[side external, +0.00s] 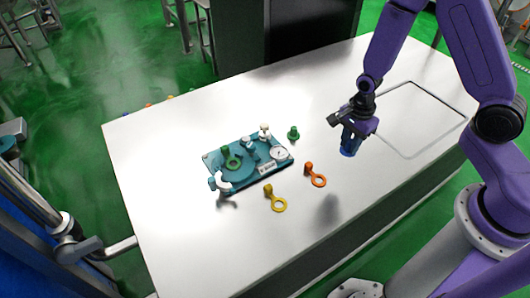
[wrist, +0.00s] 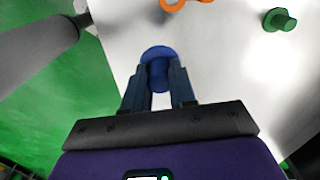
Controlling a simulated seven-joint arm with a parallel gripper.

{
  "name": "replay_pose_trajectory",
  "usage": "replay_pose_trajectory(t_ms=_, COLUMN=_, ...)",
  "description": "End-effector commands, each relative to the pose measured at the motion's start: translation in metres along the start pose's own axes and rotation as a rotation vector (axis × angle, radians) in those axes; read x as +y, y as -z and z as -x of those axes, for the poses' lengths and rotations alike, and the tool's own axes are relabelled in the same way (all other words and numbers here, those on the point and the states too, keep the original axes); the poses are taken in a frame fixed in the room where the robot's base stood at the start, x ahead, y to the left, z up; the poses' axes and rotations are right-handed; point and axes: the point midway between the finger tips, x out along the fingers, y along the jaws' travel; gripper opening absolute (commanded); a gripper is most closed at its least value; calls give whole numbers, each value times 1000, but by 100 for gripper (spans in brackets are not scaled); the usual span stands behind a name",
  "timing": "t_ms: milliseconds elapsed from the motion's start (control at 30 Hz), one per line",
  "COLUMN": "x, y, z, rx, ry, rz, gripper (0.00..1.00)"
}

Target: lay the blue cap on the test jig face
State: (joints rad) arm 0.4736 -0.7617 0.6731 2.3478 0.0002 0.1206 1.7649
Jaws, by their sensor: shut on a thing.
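The blue cap (wrist: 158,53) is between my gripper's fingertips (wrist: 160,82) in the wrist view. My gripper is shut on it. In the side external view my gripper (side external: 352,138) hangs over the right part of the table, and the blue cap (side external: 349,151) shows at its lower end, above the table top. The test jig (side external: 247,164) is a teal plate with a round face, a gauge and a white pipe elbow. It sits left of my gripper. A green ring-shaped piece (side external: 231,157) lies on the jig face.
A green cap (side external: 293,132) stands just right of the jig. An orange ring-handled piece (side external: 315,175) and a yellow one (side external: 275,198) lie in front of it. The white table (side external: 165,135) is clear left of the jig. A dark rectangular outline (side external: 458,108) marks the table's right side.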

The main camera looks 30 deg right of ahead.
Motion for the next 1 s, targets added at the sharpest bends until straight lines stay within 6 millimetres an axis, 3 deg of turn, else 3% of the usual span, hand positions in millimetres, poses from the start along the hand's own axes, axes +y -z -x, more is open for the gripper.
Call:
replay_pose_trajectory(t_ms=167, x=-3, y=-2, z=0, rx=0, ry=1, rz=3, gripper=0)
replay_pose_trajectory(t_ms=367, x=-34, y=-21, z=-5, rx=-1, ry=3, rz=42, gripper=0)
replay_pose_trajectory(t_ms=700, x=-122, y=-88, z=-13, rx=-1, ry=3, rz=165, gripper=0)
replay_pose_trajectory(t_ms=1000, x=-182, y=-154, z=-12, rx=-1, ry=2, rz=276, gripper=0)
